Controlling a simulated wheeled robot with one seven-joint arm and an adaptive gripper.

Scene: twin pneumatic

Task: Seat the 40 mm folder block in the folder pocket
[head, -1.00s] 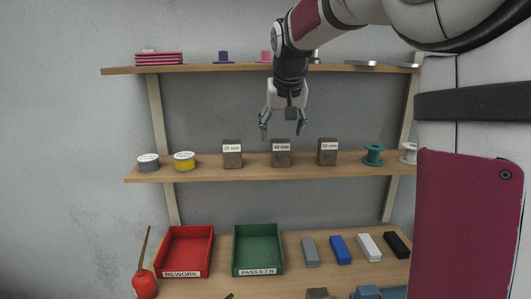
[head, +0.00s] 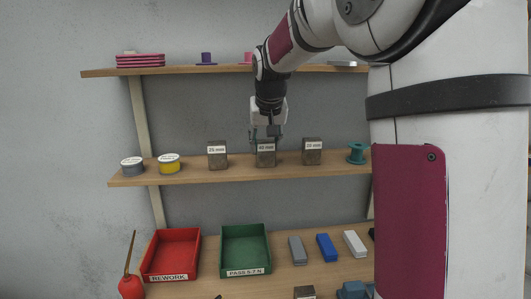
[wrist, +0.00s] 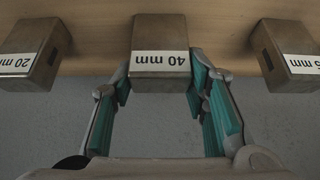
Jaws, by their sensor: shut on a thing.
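The 40 mm block (head: 265,156), a brown metal cube with a white label, is the middle one of three blocks on the middle shelf. My gripper (head: 265,137) reaches down to it from above. In the wrist view the 40 mm block (wrist: 160,33) sits between the green-padded fingers (wrist: 160,82), which are shut on its sides. The block still appears to rest on the shelf. I cannot identify the folder pocket in these frames.
The 25 mm block (head: 217,158) and the 20 mm block (head: 312,154) stand on either side, with gaps between. Spools (head: 168,163) share the middle shelf (head: 200,177). A red tray (head: 172,256) and a green tray (head: 246,252) are on the bench below.

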